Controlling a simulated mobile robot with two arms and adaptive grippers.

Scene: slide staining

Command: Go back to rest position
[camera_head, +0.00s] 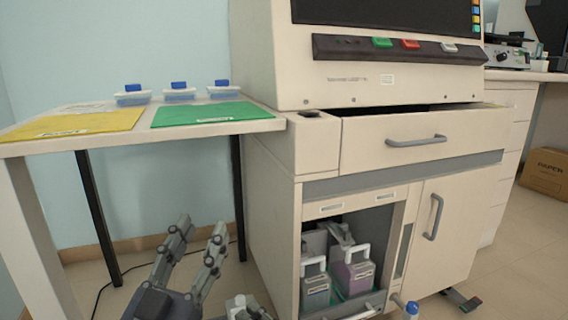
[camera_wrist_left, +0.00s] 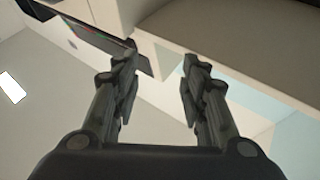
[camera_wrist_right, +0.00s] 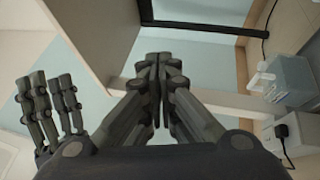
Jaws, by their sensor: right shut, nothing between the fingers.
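My left gripper (camera_head: 201,228) is in the lower left of the head view, in front of the side table, with its fingers pointing up and apart. In the left wrist view (camera_wrist_left: 163,58) its fingers are spread with nothing between them. My right gripper (camera_wrist_right: 160,60) shows in the right wrist view with its fingertips together and nothing held. In the head view I cannot make it out clearly at the bottom edge. The open left fingers also show at the left of the right wrist view (camera_wrist_right: 50,100).
The side table (camera_head: 250,127) holds a yellow mat (camera_head: 75,123), a green mat (camera_head: 205,115) and blue-lidded boxes (camera_head: 179,92). The large machine (camera_head: 385,80) stands to the right, with jugs (camera_head: 352,275) in its open lower bay. A cardboard box (camera_head: 545,172) is far right.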

